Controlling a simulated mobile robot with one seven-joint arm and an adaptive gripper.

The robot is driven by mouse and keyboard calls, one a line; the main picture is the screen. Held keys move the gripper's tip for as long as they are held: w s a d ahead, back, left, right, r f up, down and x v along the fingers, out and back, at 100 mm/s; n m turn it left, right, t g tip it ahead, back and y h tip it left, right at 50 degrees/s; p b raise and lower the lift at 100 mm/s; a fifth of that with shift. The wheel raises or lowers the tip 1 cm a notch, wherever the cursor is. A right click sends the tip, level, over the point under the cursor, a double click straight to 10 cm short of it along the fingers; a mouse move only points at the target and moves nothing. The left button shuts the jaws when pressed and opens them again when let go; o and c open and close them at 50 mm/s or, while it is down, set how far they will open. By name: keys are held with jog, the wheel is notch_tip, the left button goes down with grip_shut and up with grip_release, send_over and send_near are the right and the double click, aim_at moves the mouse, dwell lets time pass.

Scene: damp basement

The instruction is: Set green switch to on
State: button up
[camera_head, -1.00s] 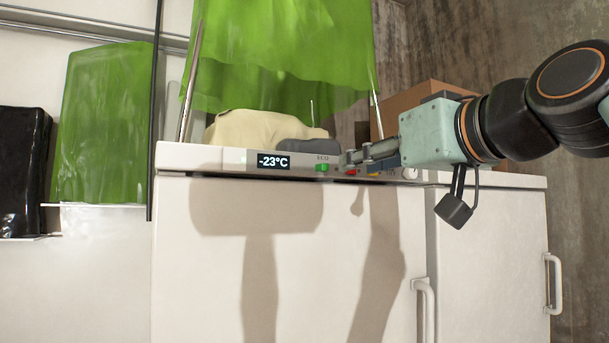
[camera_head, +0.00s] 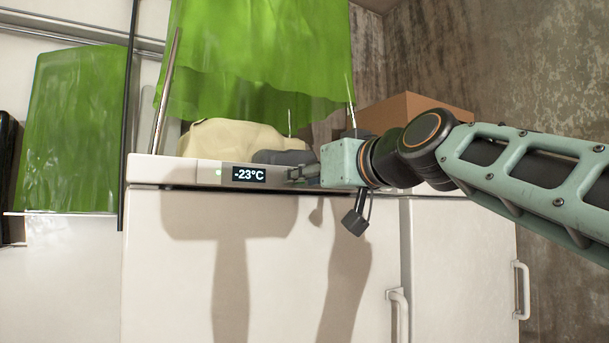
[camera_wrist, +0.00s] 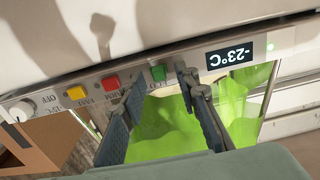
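The freezer's control panel (camera_head: 212,173) runs along the top front edge of the white freezer, with a display (camera_head: 249,174) reading -23°C. In the wrist view the green switch (camera_wrist: 158,72) sits on the panel between the display (camera_wrist: 229,52) and a red switch (camera_wrist: 111,82). My gripper (camera_wrist: 161,82) is open, with one finger on each side of the green switch. No contact with the switch is clear. In the head view my gripper (camera_head: 300,173) is at the panel just right of the display and hides the switches.
A yellow switch (camera_wrist: 76,92) and a white knob (camera_wrist: 17,111) are farther along the panel. A beige sack (camera_head: 232,138) lies on top, with a dark grey item (camera_head: 283,157) beside it. A cardboard box (camera_head: 418,110) stands behind my arm. Green plastic sheeting (camera_head: 260,50) hangs above.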

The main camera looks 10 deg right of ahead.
jog(key=shift+c, duration=0.3)
grip_shut()
jog(key=shift+w+d, duration=0.3)
jog(key=shift+d, duration=0.55)
